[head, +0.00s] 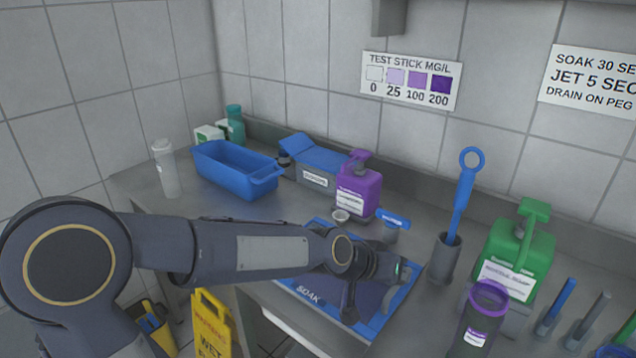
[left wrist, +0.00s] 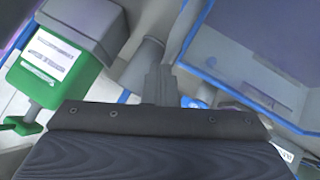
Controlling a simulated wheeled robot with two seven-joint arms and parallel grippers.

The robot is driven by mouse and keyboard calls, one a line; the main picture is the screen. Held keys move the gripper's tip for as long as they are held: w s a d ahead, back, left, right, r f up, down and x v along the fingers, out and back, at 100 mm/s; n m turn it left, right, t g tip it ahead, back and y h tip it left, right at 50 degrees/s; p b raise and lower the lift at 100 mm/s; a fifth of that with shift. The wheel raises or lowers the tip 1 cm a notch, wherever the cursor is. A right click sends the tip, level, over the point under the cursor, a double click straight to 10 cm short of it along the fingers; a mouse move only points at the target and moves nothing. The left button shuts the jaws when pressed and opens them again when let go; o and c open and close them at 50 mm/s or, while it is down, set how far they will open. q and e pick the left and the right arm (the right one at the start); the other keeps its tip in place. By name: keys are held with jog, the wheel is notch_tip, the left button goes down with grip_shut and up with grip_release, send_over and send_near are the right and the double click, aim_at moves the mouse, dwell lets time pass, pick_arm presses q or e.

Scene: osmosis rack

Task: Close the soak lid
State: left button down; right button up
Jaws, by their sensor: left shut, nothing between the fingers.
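The soak station (head: 309,294) is a blue-rimmed rectangle with a "SOAK" label, set in the counter at the lower middle of the head view. My left arm crosses over it and hides much of it. I cannot tell which part is the lid or how far it is closed. In the left wrist view, a grey-blue surface with a bright blue edge (left wrist: 240,62) fills the upper right. My left gripper (head: 397,271) is over the right part of the soak station. In the left wrist view its fingers (left wrist: 158,82) are together and empty. My right gripper is not in view.
Behind stand a purple bottle (head: 359,190), a blue-handled item (head: 393,219) and a blue tub (head: 232,169). To the right are a grey holder with a blue wand (head: 464,190), a green jug (head: 518,250) and a purple-rimmed cup (head: 484,318). A yellow wet-floor sign (head: 213,322) stands below.

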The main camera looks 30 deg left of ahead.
pick_arm(q)
jog(key=s+a+r+p, duration=0.25)
jog(key=s+r, duration=0.45)
jog(key=r, duration=0.4)
jog(key=s+a+f+g, duration=0.1)
jog(key=s+a+f, duration=0.1)
jog(key=s+f, duration=0.3)
jog(key=s+a+f+n+g+y, duration=0.1)
jog(key=s+a+f, duration=0.2)
jog(key=s, duration=1)
notch_tip(320, 180, down, 3)
jog(key=shift+s+r+g, duration=0.15)
jog(key=shift+s+g, duration=0.25)
